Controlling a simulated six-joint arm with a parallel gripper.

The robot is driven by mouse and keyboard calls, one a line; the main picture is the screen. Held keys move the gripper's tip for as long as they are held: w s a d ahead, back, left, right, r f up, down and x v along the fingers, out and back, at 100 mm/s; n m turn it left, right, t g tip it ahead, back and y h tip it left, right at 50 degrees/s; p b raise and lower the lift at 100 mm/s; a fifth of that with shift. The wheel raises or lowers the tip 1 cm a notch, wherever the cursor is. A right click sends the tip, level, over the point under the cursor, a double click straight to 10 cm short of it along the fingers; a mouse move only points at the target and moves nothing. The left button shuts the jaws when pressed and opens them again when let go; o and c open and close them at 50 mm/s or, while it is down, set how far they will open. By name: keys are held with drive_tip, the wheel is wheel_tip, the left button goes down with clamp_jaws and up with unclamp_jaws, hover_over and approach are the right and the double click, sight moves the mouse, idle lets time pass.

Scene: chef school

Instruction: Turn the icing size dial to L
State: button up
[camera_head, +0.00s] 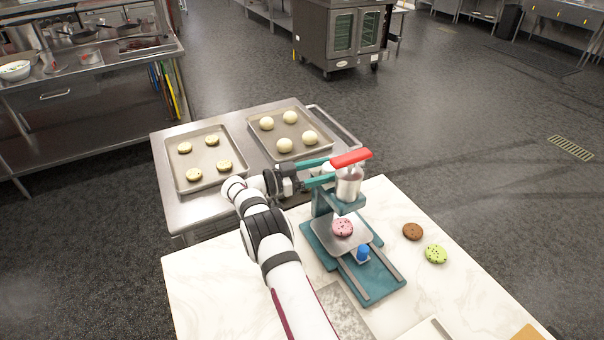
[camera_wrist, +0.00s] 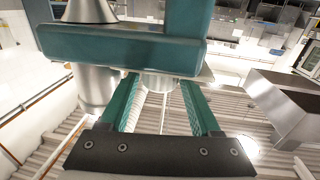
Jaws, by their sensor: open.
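The teal icing machine (camera_head: 323,236) stands on the white marble counter, with a red lever (camera_head: 350,158) on top and a clear-and-white canister (camera_head: 348,186) below it. A pink iced cookie (camera_head: 343,228) sits on its metal plate, and a blue knob (camera_head: 363,251) is in front. My gripper (camera_head: 328,171) is open at the machine's upper left, its teal fingers pointing at the canister. In the wrist view a pale round part (camera_wrist: 160,84) shows between the fingertips, under a teal bar (camera_wrist: 120,48). I cannot make out the size dial's letters or setting.
Brown (camera_head: 412,231) and green (camera_head: 435,254) cookies lie on the counter right of the machine. The counter's right side is mostly clear.

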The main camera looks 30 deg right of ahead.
drive_tip(key=w+a, duration=0.1)
drive_tip(key=a, duration=1.3)
drive_tip(key=shift+w, duration=0.35)
drive_tip(key=s+m+t, duration=0.3)
drive_tip(key=m+t, duration=0.1)
drive_tip(key=m, duration=1.2)
drive_tip(key=s+m+t, duration=0.3)
drive_tip(key=m, duration=1.3)
drive_tip(key=shift+n, duration=0.3)
drive_tip(key=x, duration=1.6)
drive_tip(key=shift+d+f, duration=0.15)
drive_tip(key=shift+f, duration=0.15)
